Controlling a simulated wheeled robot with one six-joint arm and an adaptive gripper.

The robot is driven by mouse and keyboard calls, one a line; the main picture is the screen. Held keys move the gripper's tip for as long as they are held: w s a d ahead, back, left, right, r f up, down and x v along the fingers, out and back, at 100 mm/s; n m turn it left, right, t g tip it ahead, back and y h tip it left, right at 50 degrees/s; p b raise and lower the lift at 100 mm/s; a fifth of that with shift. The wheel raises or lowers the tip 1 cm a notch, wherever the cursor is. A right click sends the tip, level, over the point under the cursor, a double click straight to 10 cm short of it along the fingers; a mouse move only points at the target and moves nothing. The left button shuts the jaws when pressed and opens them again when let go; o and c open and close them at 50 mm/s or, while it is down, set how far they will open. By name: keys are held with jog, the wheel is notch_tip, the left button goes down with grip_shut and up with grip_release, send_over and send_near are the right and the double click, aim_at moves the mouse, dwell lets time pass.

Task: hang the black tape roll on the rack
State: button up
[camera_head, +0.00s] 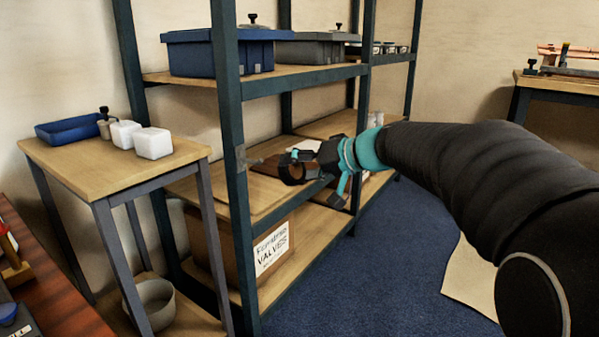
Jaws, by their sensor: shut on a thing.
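The rack (231,120) is a shelving unit with dark blue-grey posts and wooden shelves. A small light plate with a short peg (250,161) sits on its front post. My gripper (299,164) reaches in from the right and is shut on the black tape roll (291,176), a dark ring with a brownish inside. The roll is held in front of the middle shelf, a little to the right of the peg. They look apart, though the depth between them is hard to judge. The fingertips are small and partly merge with the dark roll.
A blue lidded bin (215,55) and a grey bin (312,50) stand on the upper shelf. A carton (270,250) labelled valves is on the bottom shelf. A side table (85,165) with white blocks stands left. Blue carpet (390,265) lies open in front.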

aim_at(261, 163)
jog(key=shift+w+a+r, duration=0.1)
jog(key=shift+a+r, duration=0.05)
jog(key=shift+r, duration=0.05)
jog(key=shift+w+a+r+p+x, duration=0.15)
jog(key=shift+r+p+x, duration=0.4)
jog(key=shift+x, duration=1.2)
jog(key=shift+w+a+r+p+x, duration=0.15)
jog(key=shift+p+x, duration=0.75)
jog(key=shift+x, duration=0.85)
jog(key=shift+a+r+p+x, duration=0.1)
jog(key=shift+r+p+x, duration=0.45)
jog(key=shift+x, duration=1.2)
jog(key=shift+f, duration=0.25)
jog(key=shift+f+b, duration=0.25)
jog(key=shift+b, duration=0.1)
jog(key=o, duration=1.2)
jog(key=shift+a, duration=0.1)
jog(key=shift+r, duration=0.1)
